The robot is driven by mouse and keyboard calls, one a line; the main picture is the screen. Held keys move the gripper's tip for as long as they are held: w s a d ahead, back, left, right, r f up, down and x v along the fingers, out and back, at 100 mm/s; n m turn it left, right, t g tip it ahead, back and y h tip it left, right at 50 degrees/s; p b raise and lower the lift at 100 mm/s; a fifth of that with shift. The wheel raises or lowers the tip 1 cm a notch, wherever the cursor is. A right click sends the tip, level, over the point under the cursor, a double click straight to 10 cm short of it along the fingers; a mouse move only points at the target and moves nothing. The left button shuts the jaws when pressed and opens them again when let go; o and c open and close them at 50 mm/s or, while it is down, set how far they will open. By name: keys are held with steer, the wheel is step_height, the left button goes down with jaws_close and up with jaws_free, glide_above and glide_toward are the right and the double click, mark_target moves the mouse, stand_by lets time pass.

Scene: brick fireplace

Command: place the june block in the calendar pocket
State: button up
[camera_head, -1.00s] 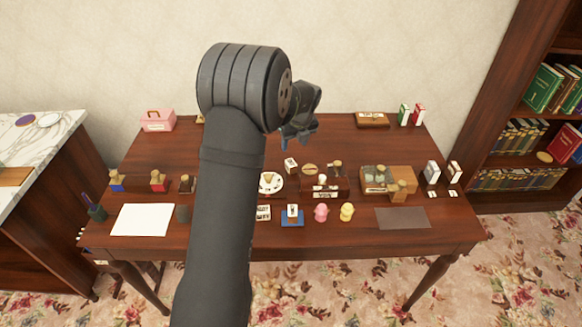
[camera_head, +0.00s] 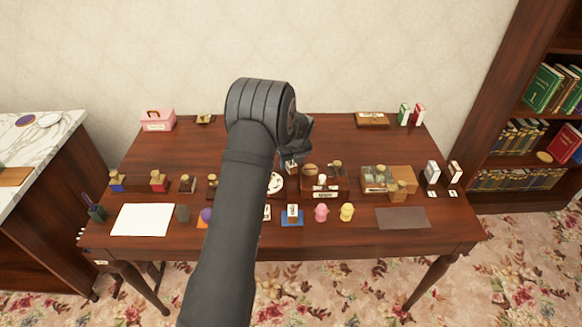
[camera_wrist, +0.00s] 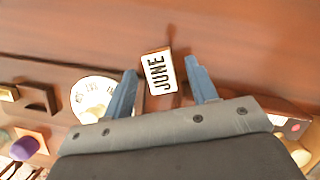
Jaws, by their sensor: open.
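The june block (camera_wrist: 158,72) is a small white-faced block marked JUNE, with light brown edges, on the dark table. It also shows in the head view (camera_head: 290,167), just below my gripper (camera_head: 297,153). In the wrist view the two blue fingers of my gripper (camera_wrist: 161,74) are apart, with the block between their tips and not visibly gripped. A dark wooden holder (camera_head: 325,195) with a white label stands to the right of the block; I cannot tell for sure that it is the calendar, and its pocket is not clear.
A white dial (camera_wrist: 96,92) lies close to the left finger. A round brown item (camera_head: 309,170) is just right of the block. A tray (camera_head: 404,173) with small things stands further right. The table behind the block is mostly clear.

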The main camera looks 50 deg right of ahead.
steer(key=shift+f, duration=0.1)
steer(key=c, duration=1.1)
steer(key=shift+c, duration=0.2)
